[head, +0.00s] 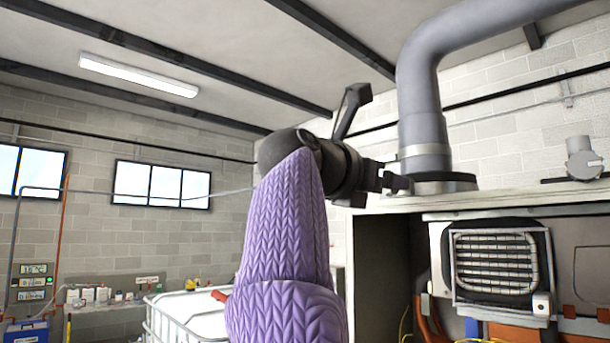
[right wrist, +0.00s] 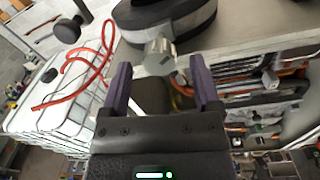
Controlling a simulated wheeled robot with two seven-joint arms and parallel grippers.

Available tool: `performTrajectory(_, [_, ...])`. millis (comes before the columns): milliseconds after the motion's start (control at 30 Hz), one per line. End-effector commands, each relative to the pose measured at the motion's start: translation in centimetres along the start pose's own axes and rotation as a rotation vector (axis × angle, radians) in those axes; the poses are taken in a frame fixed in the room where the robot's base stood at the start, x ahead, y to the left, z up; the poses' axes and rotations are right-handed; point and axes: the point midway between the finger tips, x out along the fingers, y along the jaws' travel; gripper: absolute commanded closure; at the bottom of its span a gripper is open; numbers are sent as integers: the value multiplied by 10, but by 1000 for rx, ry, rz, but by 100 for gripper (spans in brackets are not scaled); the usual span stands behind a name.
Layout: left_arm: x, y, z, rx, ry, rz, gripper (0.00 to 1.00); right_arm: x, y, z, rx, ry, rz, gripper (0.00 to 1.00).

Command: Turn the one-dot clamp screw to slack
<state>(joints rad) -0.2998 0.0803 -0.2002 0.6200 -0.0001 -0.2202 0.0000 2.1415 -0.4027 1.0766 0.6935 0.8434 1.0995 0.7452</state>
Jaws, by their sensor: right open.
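My right gripper (head: 392,182) reaches in at the end of the purple-sleeved arm, beside the dark collar (head: 445,183) at the foot of the big grey flue pipe (head: 421,110). In the right wrist view my right gripper (right wrist: 160,66) is open, its two fingers apart. A grey faceted screw head (right wrist: 160,57) lies between and just beyond the fingertips, beside the dark collar (right wrist: 170,18). No grip on it shows. A second grey fitting (head: 583,158) stands farther right on the heater top. I cannot make out any dots. My left gripper is not in view.
The heater cabinet (head: 380,270) is open at the front, with a caged grille unit (head: 497,265) inside. A white caged tank (head: 185,318) stands lower left; a red hose (right wrist: 85,65) lies over it in the wrist view. Free air surrounds the arm's left.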

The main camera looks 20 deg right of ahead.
Motion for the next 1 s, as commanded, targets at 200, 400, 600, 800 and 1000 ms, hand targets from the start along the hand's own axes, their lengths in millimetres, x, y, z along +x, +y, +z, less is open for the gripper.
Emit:
performTrajectory(200, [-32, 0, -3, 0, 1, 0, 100, 40, 1, 5, -1, 0, -2, 20])
performTrajectory(400, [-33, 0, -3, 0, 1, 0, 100, 48, 0, 1, -2, -4, -1, 20])
performTrajectory(600, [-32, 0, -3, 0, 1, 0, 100, 48, 0, 1, -2, -4, -1, 35])
performTrajectory(800, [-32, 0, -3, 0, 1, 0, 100, 48, 0, 1, -2, -5, 0, 77])
performTrajectory(1000, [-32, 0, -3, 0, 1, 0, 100, 48, 0, 2, -2, -5, 0, 100])
